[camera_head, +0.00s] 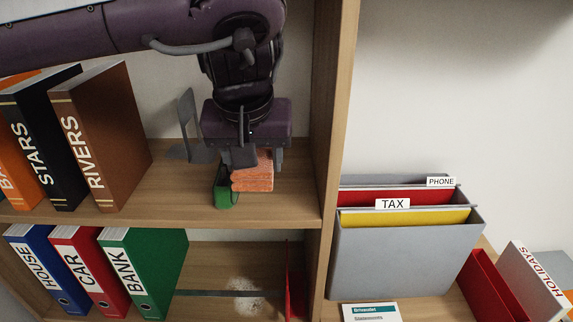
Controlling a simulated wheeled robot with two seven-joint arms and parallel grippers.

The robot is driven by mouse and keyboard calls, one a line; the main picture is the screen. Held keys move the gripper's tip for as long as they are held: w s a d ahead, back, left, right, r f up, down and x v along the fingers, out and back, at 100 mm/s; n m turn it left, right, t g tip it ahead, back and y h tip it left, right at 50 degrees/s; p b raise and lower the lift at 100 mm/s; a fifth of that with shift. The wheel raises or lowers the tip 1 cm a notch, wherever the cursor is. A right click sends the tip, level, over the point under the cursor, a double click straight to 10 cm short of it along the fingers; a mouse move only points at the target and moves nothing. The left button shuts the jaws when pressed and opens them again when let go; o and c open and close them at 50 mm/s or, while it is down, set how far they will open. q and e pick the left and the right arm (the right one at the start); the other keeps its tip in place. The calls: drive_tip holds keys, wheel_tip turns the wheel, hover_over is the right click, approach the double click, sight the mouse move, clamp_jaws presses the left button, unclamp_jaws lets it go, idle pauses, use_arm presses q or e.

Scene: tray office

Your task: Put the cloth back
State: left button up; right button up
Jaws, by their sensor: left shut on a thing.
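The orange cloth (254,180) hangs or rests at the upper shelf, directly under my left gripper. My left gripper (252,162) comes down from above and is shut on the cloth, its fingers partly covering the top of it. A small green object (222,192), perhaps a holder, stands against the left side of the cloth. I cannot tell whether the cloth touches the shelf board or sits partly inside the green object. My right gripper is not in view.
The upper shelf (180,205) holds binders (118,145) at left and a grey bookend (188,125) behind my gripper. An upright panel (335,110) stands close right. Below are more binders (160,270), a pale dusty patch (243,292) and a red upright (296,280). A grey file box (400,260) stands right.

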use_arm(q)
drive_tip(key=p, duration=0.2)
approach(286, 190)
drive_tip(key=w+r, duration=0.2)
wheel_tip(286, 190, down, 3)
drive_tip(key=shift+w+f+p, duration=0.1)
drive_tip(key=shift+f+p, duration=0.05)
drive_tip(key=shift+p, duration=0.4)
drive_tip(key=shift+a+f, duration=0.25)
drive_tip(key=shift+f, duration=0.25)
wheel_tip(286, 190, down, 2)
drive_tip(key=shift+f+p, duration=0.1)
drive_tip(key=shift+p, duration=0.55)
drive_tip(key=shift+d+f+p, duration=0.15)
drive_tip(key=shift+p, duration=0.25)
drive_tip(key=shift+w+d+f, duration=0.1)
drive_tip(key=shift+f, duration=0.2)
drive_tip(key=shift+w+f, duration=0.1)
drive_tip(key=shift+f, duration=0.2)
drive_tip(key=o, duration=1.1)
drive_tip(key=shift+c, duration=0.2)
